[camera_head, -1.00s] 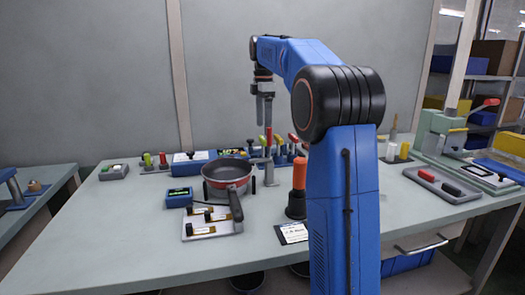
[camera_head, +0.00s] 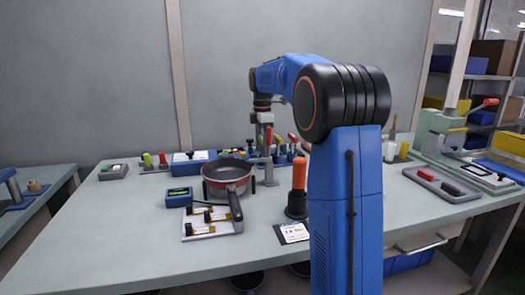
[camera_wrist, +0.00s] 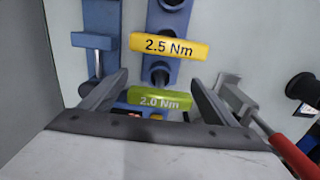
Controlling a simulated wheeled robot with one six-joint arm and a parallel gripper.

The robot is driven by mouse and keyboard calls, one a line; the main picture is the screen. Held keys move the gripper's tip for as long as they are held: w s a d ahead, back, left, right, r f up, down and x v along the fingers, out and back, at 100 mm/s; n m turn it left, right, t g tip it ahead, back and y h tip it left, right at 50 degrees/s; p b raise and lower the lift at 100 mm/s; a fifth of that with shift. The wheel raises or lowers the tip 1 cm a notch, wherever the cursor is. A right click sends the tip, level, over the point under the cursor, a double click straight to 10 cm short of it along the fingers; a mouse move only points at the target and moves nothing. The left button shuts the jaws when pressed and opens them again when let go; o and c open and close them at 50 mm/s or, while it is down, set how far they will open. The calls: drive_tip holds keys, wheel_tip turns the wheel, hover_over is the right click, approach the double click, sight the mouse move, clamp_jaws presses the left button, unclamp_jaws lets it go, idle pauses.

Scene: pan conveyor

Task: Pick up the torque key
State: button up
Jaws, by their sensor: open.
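Two torque keys show in the wrist view: a green-handled one marked 2.0 Nm (camera_wrist: 160,99) and a yellow-handled one marked 2.5 Nm (camera_wrist: 170,46). They sit in a blue rack (camera_wrist: 160,72). My gripper (camera_wrist: 157,88) is open, with a finger on each side of the green handle and the yellow handle beyond. I cannot tell whether the fingers touch the green handle. In the head view my gripper (camera_head: 265,140) points down over the group of coloured handles behind the pan, where single keys are hard to tell apart.
A metal clamp with a red handle (camera_wrist: 292,155) is close to the right finger. The front left of the table is clear.

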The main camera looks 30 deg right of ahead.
drive_tip(key=c, duration=1.3)
drive_tip(key=shift+o, duration=0.2)
drive_tip(key=shift+r, duration=0.1)
wheel_tip(320, 180, up, 10)
drive_tip(key=shift+f, duration=0.1)
